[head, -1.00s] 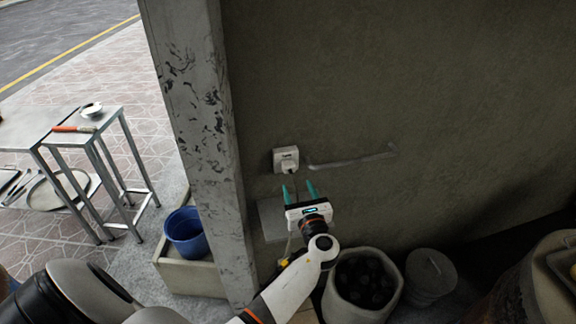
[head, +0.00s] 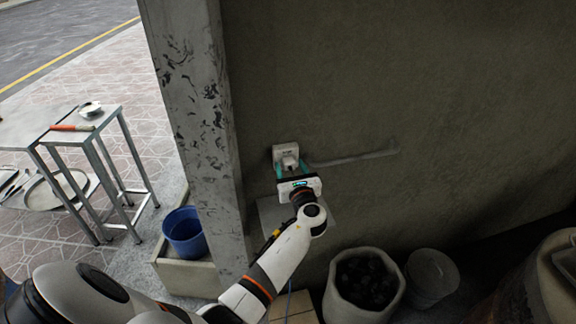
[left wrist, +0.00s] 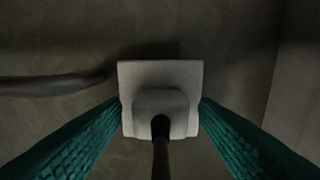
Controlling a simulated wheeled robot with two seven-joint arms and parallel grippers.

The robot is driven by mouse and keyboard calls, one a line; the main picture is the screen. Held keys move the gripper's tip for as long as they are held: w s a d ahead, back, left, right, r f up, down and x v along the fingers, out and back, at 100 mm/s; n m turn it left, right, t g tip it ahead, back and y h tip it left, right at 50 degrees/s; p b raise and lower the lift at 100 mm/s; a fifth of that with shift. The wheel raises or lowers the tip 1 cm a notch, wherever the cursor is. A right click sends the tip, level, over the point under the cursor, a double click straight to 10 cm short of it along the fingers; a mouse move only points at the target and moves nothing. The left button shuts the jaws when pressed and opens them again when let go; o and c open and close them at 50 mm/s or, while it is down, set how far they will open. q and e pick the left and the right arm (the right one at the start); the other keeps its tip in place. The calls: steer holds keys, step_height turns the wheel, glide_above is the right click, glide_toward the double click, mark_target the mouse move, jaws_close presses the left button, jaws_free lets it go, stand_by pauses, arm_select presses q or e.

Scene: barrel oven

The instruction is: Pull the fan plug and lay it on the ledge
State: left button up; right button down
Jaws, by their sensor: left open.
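The fan plug (head: 289,162) is a pale block sitting in a white square wall socket (head: 279,151). In the left wrist view the plug (left wrist: 161,101) is in the middle of the socket plate (left wrist: 130,75), and a dark cord (left wrist: 161,155) runs down from it. My left gripper (head: 292,170) is open, with one teal finger on each side of the plug; I cannot tell whether they touch it. The ledge (head: 268,215) looks to be the grey slab on the wall below the socket, partly hidden by my left gripper and arm. My right gripper is not in view.
A grey conduit or strip (head: 355,158) runs along the wall right of the socket. A scuffed pillar (head: 195,110) stands to the left. Below are a blue bucket (head: 185,232), a bin of dark lumps (head: 333,305) and a lidded pot (head: 432,275).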

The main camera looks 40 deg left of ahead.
mark_target(290, 167)
arm_select(q)
steer(key=shift+w+a, duration=0.25)
steer(key=shift+a, duration=0.1)
steer(key=shift+p, duration=0.3)
stand_by(0.9)
steer(key=shift+c, duration=0.4)
jaws_close()
steer(key=shift+s+d, duration=0.1)
steer(key=shift+d, duration=0.1)
steer(key=shift+s+d+r+p, duration=0.1)
steer(key=shift+s+d+p, duration=0.3)
steer(key=shift+s+d, duration=0.05)
steer(key=shift+p+v, duration=0.95)
steer(key=shift+v, duration=1.25)
